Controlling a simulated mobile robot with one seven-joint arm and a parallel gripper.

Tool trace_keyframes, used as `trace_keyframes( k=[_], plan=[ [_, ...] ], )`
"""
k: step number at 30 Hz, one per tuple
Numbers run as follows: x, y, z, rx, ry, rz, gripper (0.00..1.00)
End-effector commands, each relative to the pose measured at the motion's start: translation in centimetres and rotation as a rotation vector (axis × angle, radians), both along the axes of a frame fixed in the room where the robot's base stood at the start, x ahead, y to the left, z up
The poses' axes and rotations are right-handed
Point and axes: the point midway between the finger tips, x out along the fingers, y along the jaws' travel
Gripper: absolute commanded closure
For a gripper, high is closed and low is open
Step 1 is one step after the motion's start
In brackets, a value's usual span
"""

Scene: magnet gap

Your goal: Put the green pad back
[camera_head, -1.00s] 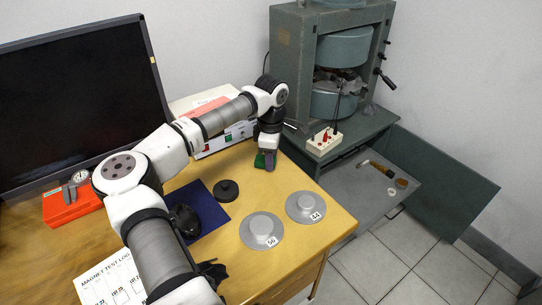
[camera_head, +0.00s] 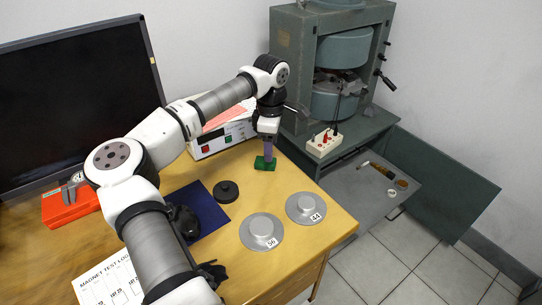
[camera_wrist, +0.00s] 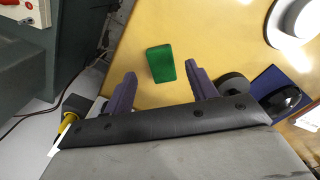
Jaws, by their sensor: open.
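The green pad (camera_head: 265,164) lies on the wooden table near its far edge, below my gripper (camera_head: 267,152). In the wrist view the green pad (camera_wrist: 161,64) is a small block lying on the table, seen in the space between the two purple fingers. My gripper (camera_wrist: 161,72) is open, with a gap between each finger and the pad. The pad shows no contact with the fingers in the wrist view.
Metal discs marked 56 (camera_head: 261,232) and 44 (camera_head: 305,208) stand toward the front right. A black disc (camera_head: 227,191) is by the blue mat (camera_head: 208,207). A white instrument box (camera_head: 212,141) is left of my gripper; the green-grey magnet (camera_head: 289,55) is behind.

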Motion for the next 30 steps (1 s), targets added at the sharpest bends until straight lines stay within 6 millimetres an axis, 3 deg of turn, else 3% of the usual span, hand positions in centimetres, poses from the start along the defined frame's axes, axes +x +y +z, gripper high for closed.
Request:
trace_keyframes(
  k=[6,12,30],
  plan=[
    [0.0,-0.1,4.5,0.0,-0.003,0.0,0.43],
    [0.0,-0.1,6.7,0.0,-0.001,0.0,0.43],
    [0.0,0.0,7.1,-0.001,0.0,-0.001,0.43]
  ],
)
